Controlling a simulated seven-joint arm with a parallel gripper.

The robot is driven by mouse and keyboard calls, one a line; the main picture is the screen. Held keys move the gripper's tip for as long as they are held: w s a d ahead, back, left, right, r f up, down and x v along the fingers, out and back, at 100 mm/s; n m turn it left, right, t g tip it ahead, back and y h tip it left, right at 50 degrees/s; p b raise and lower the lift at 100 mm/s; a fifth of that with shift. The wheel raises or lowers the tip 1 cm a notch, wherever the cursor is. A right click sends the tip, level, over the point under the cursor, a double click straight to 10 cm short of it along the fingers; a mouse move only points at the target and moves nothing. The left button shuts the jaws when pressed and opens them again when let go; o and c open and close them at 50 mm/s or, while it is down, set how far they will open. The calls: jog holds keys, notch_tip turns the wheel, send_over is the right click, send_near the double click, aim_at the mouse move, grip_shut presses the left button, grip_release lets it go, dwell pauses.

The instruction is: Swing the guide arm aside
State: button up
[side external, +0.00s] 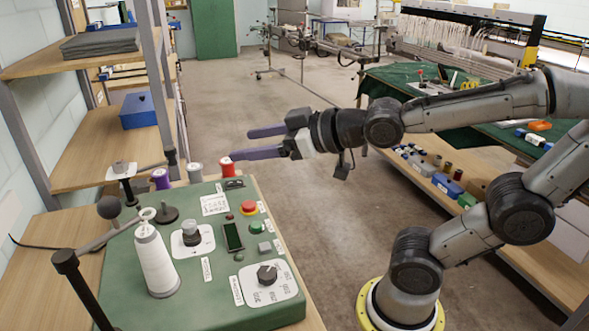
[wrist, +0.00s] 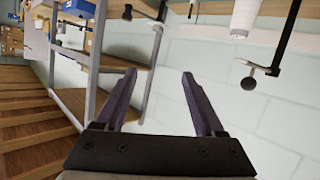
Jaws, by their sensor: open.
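The guide arm (side external: 97,240) is a thin grey bar running from a dark upright post (side external: 75,285) to a pale ring (side external: 148,213) above a white thread cone (side external: 157,263). A dark ball knob (side external: 109,207) stands on the bar; it also shows at the upper right of the wrist view (wrist: 248,83). My gripper (side external: 235,146) is open and empty, its two purple fingers pointing left above and beyond the green console. It is well apart from the knob. In the wrist view, the fingers (wrist: 158,74) have nothing between them.
The green console (side external: 215,297) carries a black-knobbed dial (side external: 267,274), a red button (side external: 249,207) and other controls. A metal-framed shelf (side external: 82,125) rises at the left. Air above the console is mostly clear.

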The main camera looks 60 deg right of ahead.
jog(key=s+d+f+m+g+h, duration=0.1)
jog(key=s+d+f+g, duration=0.1)
jog(key=s+f+g, duration=0.2)
jog(key=s+f, duration=0.1)
jog(key=s, duration=0.1)
jog(key=shift+s+m, duration=0.3)
jog(key=shift+m, duration=0.1)
jog(key=shift+d, duration=0.1)
jog(key=shift+c, duration=0.2)
